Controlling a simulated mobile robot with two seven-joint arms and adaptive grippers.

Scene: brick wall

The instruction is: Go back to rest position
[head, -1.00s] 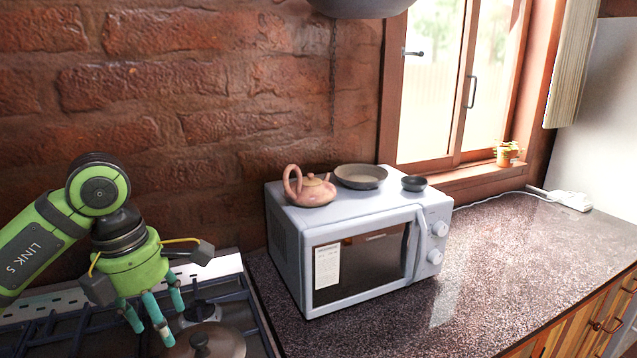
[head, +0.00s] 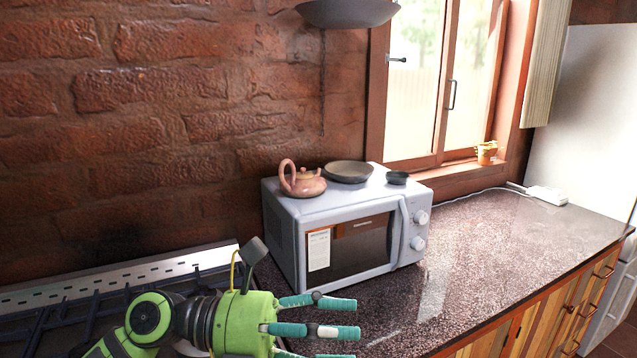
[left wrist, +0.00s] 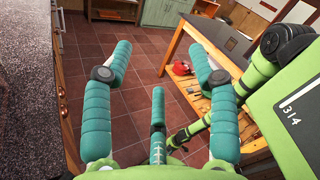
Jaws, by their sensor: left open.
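My left gripper (head: 335,330) is at the bottom of the head view, in front of the microwave and over the counter's near side. Its teal fingers point right and are spread apart. In the left wrist view the same gripper (left wrist: 158,75) has its fingers open with nothing between them, and the tiled floor shows beyond.
A white microwave (head: 290,225) stands on the speckled counter (head: 480,245), with a clay teapot (head: 303,184), a shallow pan (head: 349,171) and a small dark bowl (head: 397,177) on top. A stove (head: 60,315) is at left. A wooden table (left wrist: 212,50) stands beyond.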

